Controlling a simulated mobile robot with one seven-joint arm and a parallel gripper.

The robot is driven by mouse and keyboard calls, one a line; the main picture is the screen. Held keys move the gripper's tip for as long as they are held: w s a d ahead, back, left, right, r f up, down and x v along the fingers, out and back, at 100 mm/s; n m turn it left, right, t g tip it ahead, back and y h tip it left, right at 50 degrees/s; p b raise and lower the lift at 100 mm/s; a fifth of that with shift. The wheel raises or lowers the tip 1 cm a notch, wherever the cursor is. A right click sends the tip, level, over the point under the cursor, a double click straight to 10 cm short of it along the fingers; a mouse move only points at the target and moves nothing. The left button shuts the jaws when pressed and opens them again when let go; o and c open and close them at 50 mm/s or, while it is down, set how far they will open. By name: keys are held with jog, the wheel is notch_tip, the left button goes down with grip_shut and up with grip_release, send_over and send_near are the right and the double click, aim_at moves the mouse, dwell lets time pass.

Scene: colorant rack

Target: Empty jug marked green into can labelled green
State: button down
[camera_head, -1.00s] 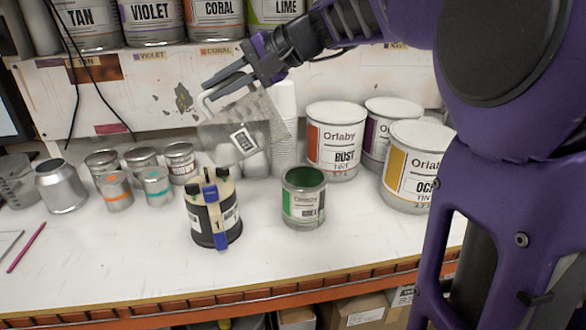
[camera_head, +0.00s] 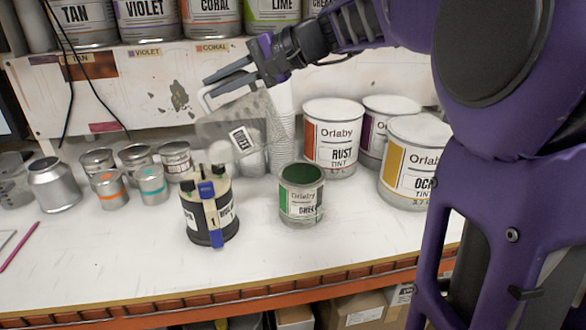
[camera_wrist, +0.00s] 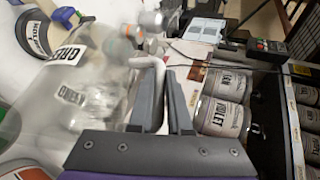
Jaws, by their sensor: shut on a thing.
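My gripper (camera_head: 228,78) is shut on the pale handle (camera_head: 206,100) of a clear jug (camera_head: 222,130), held above the bench. The jug is tilted, with its lower side toward the can on the right. In the wrist view the jug (camera_wrist: 110,88) carries a white label (camera_wrist: 68,53) that seems to read GREEN, and the fingers (camera_wrist: 174,100) close at its handle (camera_wrist: 152,68). I see no clear liquid level in the jug. The green can (camera_head: 301,205) stands open and upright on the bench, right of and below the jug, with dark green inside.
Large tins, including RUST (camera_head: 332,140) and OCHRE (camera_head: 405,165), stand behind and right. Small tins (camera_head: 152,185) sit at left. The front of the bench (camera_head: 110,265) is clear.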

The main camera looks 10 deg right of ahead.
aim_at(253, 92)
jog(key=shift+d+f+y+b, duration=0.2)
jog(key=shift+d+y+b, duration=0.15)
jog(key=shift+b, duration=0.2)
jog(key=shift+w+d+m+t+y+b, duration=0.1)
jog(key=shift+d+m+t+y+b, duration=0.15)
jog(key=shift+d+y+b, duration=0.65)
jog(key=shift+w+d+m+t+y+b, duration=0.15)
jog(key=shift+d+m+y, duration=0.1)
jog(key=shift+d, duration=1.25)
